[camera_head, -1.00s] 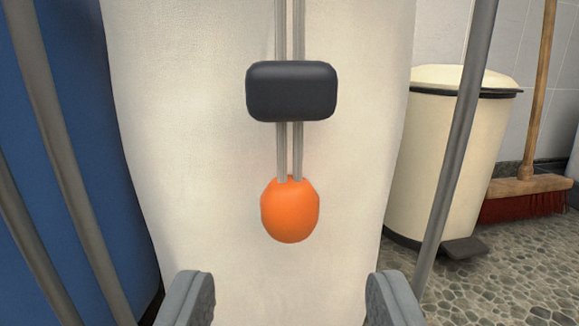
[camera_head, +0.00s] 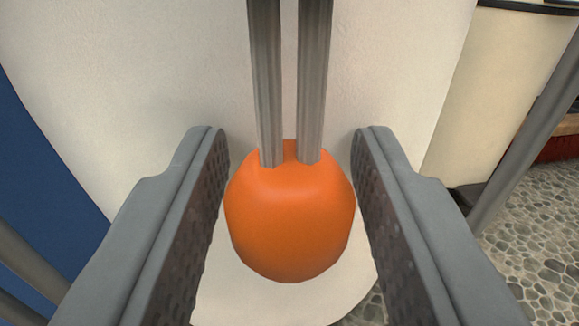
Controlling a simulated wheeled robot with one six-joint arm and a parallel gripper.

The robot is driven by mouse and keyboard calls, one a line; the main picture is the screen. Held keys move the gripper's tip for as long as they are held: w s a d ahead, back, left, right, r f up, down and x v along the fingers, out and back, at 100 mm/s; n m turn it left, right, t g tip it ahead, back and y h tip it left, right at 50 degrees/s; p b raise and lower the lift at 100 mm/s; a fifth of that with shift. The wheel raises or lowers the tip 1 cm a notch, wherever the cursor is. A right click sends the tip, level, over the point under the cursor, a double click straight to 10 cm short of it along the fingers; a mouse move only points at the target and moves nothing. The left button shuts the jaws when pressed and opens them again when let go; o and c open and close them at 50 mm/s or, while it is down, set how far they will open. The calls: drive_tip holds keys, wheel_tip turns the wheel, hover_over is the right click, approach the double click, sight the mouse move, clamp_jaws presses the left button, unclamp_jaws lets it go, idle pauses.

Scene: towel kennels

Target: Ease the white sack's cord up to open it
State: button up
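The white sack (camera_head: 130,90) fills the back of the view. Two grey cord strands (camera_head: 265,80) hang down its front and run into an orange ball (camera_head: 290,220) at their lower end. My gripper (camera_head: 290,150) is open, with one finger on each side of the orange ball. Narrow gaps show between the ball and both fingers. The dark block on the cord is out of view above.
A blue sack (camera_head: 40,165) stands at the left. A grey metal pole (camera_head: 530,130) slants at the right, in front of a cream pedal bin (camera_head: 500,90). Pebbled floor (camera_head: 530,255) shows at lower right.

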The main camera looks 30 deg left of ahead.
clamp_jaws()
drive_tip(key=shift+r, duration=4.75)
drive_tip(key=shift+w, duration=0.1)
drive_tip(key=shift+o, duration=1.8)
unclamp_jaws()
drive_tip(key=v, duration=1.7)
drive_tip(key=shift+s, duration=0.3)
